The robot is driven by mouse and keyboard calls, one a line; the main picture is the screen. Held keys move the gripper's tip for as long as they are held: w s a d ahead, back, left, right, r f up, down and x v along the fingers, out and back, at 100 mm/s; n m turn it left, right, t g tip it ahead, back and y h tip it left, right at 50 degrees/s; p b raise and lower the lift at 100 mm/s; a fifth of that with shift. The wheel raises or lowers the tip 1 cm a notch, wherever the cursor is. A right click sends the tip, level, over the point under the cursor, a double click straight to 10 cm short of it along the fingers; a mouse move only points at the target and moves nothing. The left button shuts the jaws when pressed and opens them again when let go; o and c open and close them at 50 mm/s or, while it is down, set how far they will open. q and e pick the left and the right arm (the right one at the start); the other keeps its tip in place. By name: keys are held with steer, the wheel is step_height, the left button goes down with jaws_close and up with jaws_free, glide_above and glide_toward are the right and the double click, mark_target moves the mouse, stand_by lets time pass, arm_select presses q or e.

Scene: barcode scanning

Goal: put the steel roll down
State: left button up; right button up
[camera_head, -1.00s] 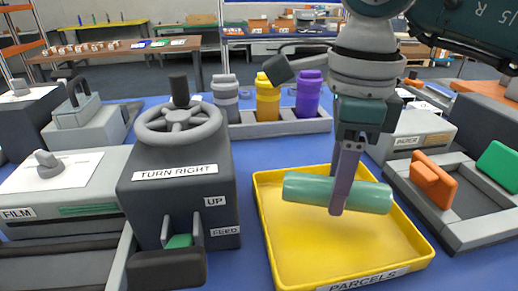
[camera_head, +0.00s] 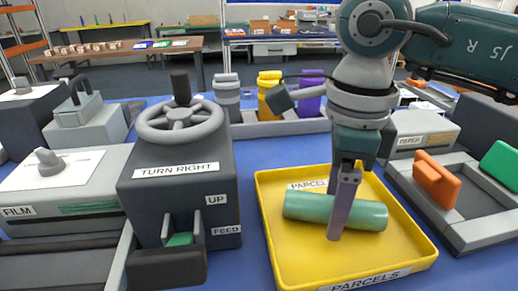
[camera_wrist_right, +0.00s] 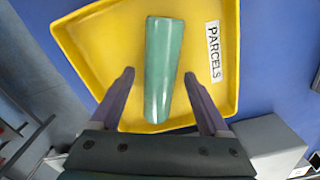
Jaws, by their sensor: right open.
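The steel roll (camera_head: 305,206), a smooth teal-green cylinder, lies on its side in the yellow tray (camera_head: 275,250) marked PARCELS. My right gripper (camera_head: 340,225) points down over the tray, its near finger crossing in front of the roll. In the right wrist view, the roll (camera_wrist_right: 160,95) lies on the yellow tray floor (camera_wrist_right: 95,45) between the two spread fingers of my right gripper (camera_wrist_right: 159,76). Gaps show on both sides, so the gripper is open around it. The far finger is mostly hidden in the head view. My left gripper is out of view.
A dark machine with a handwheel (camera_head: 180,122) stands left of the tray. A grey tray with an orange block (camera_head: 436,182) and a green block (camera_head: 502,165) is at the right. Grey, yellow and purple bottles stand behind. Blue table surface shows around the yellow tray.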

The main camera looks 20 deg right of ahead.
steer(key=shift+r, duration=0.2)
step_height(320, 180, up, 12)
stand_by(0.4)
